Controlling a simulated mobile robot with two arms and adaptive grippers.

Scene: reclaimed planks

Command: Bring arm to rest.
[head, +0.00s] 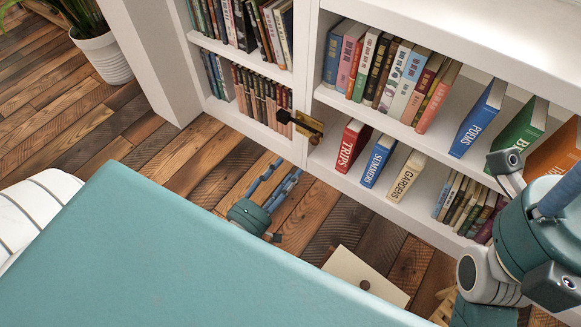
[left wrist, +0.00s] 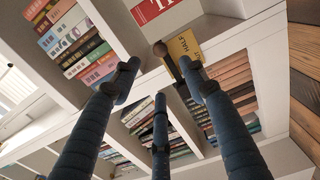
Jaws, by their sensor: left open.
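My left gripper (head: 282,174) hangs above the plank floor, in front of the white bookcase. Its blue fingers are spread and empty. In the left wrist view the open fingers (left wrist: 162,88) reach up towards the shelves, with nothing between them. My right arm enters at the right edge of the head view. Part of what looks like its right gripper (head: 561,193) shows there, cut off by the frame, and its fingertips are hidden.
The white bookcase (head: 320,170) holds books labelled TRIPS (head: 350,147), SUMMERS (head: 378,162) and GARDENS (head: 406,177). A yellow book (left wrist: 185,45) and a dark item (head: 300,123) sit at its divider. A potted plant (head: 102,58) stands far left.

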